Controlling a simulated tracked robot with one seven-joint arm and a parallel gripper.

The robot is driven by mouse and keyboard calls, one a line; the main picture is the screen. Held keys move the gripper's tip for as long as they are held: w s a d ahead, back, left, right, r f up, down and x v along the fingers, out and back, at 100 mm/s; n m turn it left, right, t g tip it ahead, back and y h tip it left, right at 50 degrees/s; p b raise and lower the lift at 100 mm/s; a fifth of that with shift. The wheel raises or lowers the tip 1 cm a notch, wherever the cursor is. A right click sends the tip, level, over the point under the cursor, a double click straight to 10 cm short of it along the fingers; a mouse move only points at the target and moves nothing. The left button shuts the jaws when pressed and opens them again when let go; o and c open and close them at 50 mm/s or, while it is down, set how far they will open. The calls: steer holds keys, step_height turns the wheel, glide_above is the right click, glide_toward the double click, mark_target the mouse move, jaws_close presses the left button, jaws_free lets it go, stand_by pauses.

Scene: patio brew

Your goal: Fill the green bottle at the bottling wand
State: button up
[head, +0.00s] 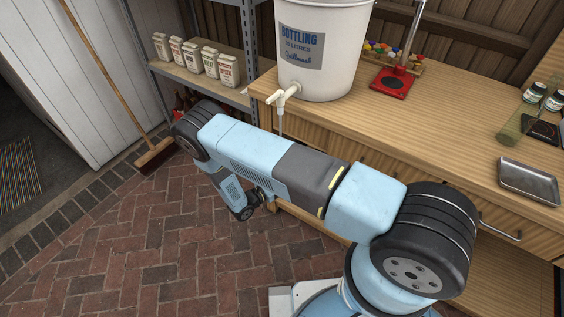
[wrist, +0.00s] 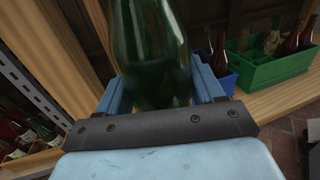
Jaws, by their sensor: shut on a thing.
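The green bottle (wrist: 152,40) is in the wrist view, between the two blue fingers of my gripper (wrist: 160,88), which is shut on it. Its upper end is cut off by the frame, and I cannot tell whether it holds liquid. The bottling wand (head: 281,124) is a thin pale tube in the head view. It hangs from the white tap (head: 284,97) of the white bottling bucket (head: 345,72) at the bench's left end. My arm crosses just in front of and below the wand. In the head view the gripper and the bottle are hidden.
The bench (head: 440,130) carries a red-based device (head: 390,84), a steel tray (head: 530,181) and small jars. A shelf (head: 205,85) with white packets stands left of it. A broom (head: 115,75) leans at the wall. The wrist view shows a blue crate (wrist: 222,80) and green crate (wrist: 268,70) with bottles.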

step_height(320, 180, down, 13)
steer(key=shift+r, duration=0.2)
stand_by(2.3)
steer(key=shift+s+a, duration=0.1)
stand_by(0.3)
steer(key=s+a, duration=0.9)
steer(key=s, duration=0.3)
steer(key=shift+s+a, duration=0.2)
steer(key=shift+a, duration=0.15)
stand_by(1.9)
steer(key=shift+s, duration=0.1)
stand_by(0.5)
